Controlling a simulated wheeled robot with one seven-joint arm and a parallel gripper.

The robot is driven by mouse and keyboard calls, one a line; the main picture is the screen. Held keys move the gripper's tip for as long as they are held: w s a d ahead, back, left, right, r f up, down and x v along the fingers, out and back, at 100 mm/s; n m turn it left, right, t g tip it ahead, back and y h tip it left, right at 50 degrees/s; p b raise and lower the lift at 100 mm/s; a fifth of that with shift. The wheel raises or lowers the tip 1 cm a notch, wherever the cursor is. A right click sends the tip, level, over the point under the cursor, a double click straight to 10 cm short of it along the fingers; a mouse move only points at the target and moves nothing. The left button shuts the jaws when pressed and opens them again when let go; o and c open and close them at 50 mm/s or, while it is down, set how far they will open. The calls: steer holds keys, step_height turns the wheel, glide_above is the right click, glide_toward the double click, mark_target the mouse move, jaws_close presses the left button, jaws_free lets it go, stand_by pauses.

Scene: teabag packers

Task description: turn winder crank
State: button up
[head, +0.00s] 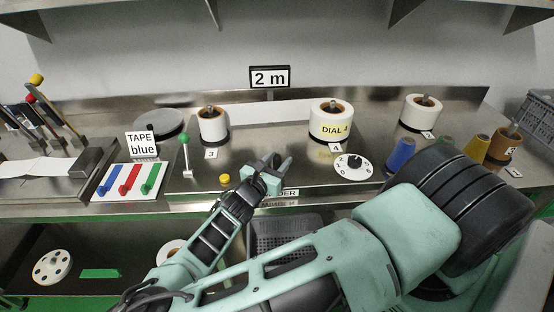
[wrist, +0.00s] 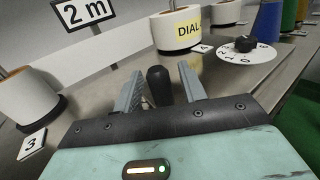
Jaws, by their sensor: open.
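My gripper (head: 277,161) is open above the bench, near the front label ending in "DER" (head: 290,193). In the wrist view its two fingers (wrist: 160,92) stand on either side of a dark upright grip (wrist: 158,76), which looks like the winder crank's handle. A gap shows between the grip and each finger, and the jaws are not closed on it. The rest of the crank is hidden by my gripper. In the head view I cannot make out the crank apart from my gripper.
Paper rolls stand behind at positions 3 (head: 213,126) and 4 (head: 324,122). A numbered dial (head: 353,168) lies right of my gripper; a green-knobbed lever (head: 185,142) and yellow button (head: 225,179) lie left. Thread cones (head: 401,155) stand at right. A "2 m" sign (head: 269,77) is behind.

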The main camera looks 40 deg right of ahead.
jaws_close()
steer(key=shift+w+a+f+g+b, duration=0.1)
steer(key=shift+g+b, duration=0.2)
steer(key=shift+w+a+f+m+g+h+b, duration=0.1)
steer(key=shift+w+a+m+g+h+b, duration=0.1)
steer(key=shift+m+g+b, duration=0.35)
steer(key=shift+w+a+f+m+g+h+b, duration=0.1)
steer(key=shift+w+a+m+g+h+b, duration=0.1)
steer(key=shift+m+g+b, duration=0.3)
steer(key=shift+w+a+m+g+b, duration=0.2)
steer(key=shift+m+g+b, duration=0.25)
steer(key=shift+g, duration=0.2)
steer(key=shift+w+a+m+g+b, duration=0.2)
steer(key=shift+m+g+b, duration=0.15)
steer(key=shift+g, duration=0.25)
steer(key=m+g+b, duration=0.1)
steer(key=g, duration=0.1)
steer(key=w+m+g+b, duration=0.1)
steer(key=g, duration=0.1)
steer(key=w+a+m+g+b, duration=0.1)
steer(key=g+b, duration=0.1)
steer(key=shift+r+m, duration=0.1)
steer(key=shift+m, duration=0.25)
steer(key=shift+w+a+r+m+g+y+b, duration=0.1)
steer(key=shift+w+m+g+y+b, duration=0.3)
steer(key=shift+g, duration=0.35)
steer(key=shift+w+a+r+m+g+y+b, duration=0.1)
steer(key=shift+w+m+g+b, duration=0.1)
steer(key=shift+m+g+b, duration=0.45)
